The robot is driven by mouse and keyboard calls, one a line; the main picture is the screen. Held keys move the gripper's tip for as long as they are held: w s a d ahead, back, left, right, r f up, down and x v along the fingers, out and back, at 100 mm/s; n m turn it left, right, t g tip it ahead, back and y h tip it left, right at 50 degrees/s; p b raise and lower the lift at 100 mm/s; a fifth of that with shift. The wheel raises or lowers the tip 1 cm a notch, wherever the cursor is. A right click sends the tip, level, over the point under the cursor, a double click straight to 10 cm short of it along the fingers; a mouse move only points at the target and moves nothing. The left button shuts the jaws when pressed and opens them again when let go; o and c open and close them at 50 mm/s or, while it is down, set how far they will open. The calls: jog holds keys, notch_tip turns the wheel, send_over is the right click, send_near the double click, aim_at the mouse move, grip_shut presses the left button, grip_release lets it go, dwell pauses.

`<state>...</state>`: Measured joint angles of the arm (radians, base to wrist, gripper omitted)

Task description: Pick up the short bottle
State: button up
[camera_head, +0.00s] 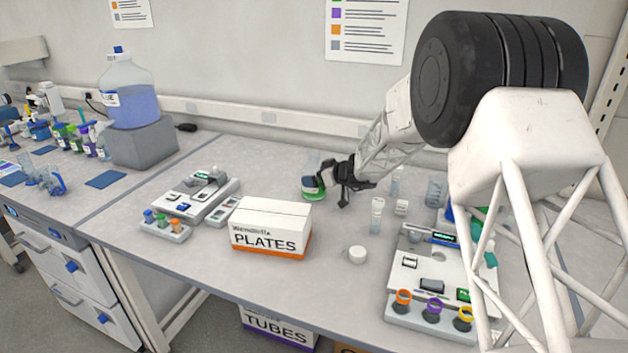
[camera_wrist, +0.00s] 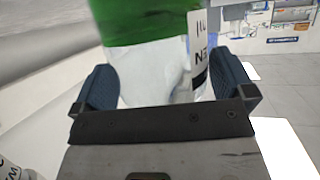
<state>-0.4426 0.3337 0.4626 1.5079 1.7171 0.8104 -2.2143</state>
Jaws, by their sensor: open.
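A clear bottle with green liquid and a white label (camera_head: 313,194) stands on the bench behind the plates box. It fills the middle of the wrist view (camera_wrist: 150,75), with its green part at the top of the picture. My gripper (camera_head: 324,178) is at this bottle, and its dark fingers (camera_wrist: 163,88) are open on either side of it. Whether the fingers touch it I cannot tell. A slim bottle (camera_head: 377,216) and a shorter small bottle (camera_head: 401,207) stand to the right. Which one is the short bottle is not certain from the pictures.
A white and orange plates box (camera_head: 270,231) stands in front of my gripper. A round white item (camera_head: 357,255) lies right of the box. A device with coloured rings (camera_head: 425,275) is at right, another device (camera_head: 195,197) at left.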

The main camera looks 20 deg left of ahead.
jog(key=shift+c, duration=0.5)
jog(key=c, duration=0.7)
jog(key=shift+c, duration=0.2)
jog(key=shift+r, duration=0.3)
notch_tip(320, 180, up, 9)
jog(key=shift+r, duration=0.15)
dwell(0.9)
jog(key=shift+r, duration=0.1)
dwell(0.7)
